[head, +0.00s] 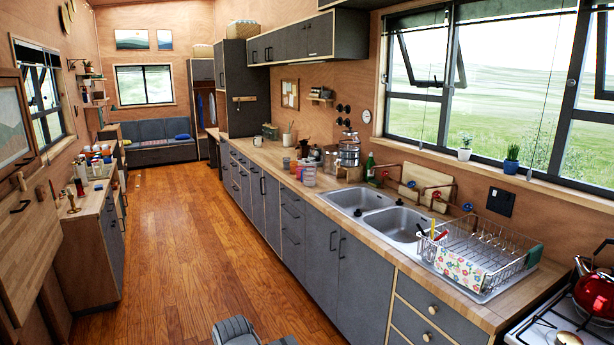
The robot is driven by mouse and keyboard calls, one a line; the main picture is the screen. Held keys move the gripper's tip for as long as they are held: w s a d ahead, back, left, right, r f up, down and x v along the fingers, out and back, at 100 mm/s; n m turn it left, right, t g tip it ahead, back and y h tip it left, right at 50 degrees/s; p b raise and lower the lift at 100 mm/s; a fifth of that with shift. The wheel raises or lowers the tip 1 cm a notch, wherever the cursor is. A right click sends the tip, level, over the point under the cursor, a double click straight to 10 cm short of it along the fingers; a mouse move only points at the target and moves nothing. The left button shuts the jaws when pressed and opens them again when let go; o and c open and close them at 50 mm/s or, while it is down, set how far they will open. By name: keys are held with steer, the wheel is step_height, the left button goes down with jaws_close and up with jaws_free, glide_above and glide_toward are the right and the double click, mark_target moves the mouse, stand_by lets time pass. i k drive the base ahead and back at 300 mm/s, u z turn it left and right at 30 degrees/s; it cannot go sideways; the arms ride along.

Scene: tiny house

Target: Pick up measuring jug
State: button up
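I cannot pick out a measuring jug with certainty. A small group of clear containers (309,176) with coloured contents or lids stands on the long right-hand counter, left of the sinks; they are too small to tell whether one is a jug. A pale mug-like vessel (257,141) stands farther back on the same counter. Grey rounded parts of my own arm show at the bottom edge. My gripper's fingers are not in view.
The long wooden counter (465,293) holds a double sink (398,222), a wire dish rack (505,247) and a glass dispenser (349,150). A red kettle (595,293) sits on the stove. A cluttered counter (85,205) stands left. The wooden floor (175,255) between is clear.

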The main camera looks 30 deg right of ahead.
mark_target(309, 171)
steer(key=z, duration=0.05)
steer(key=i, duration=1.1)
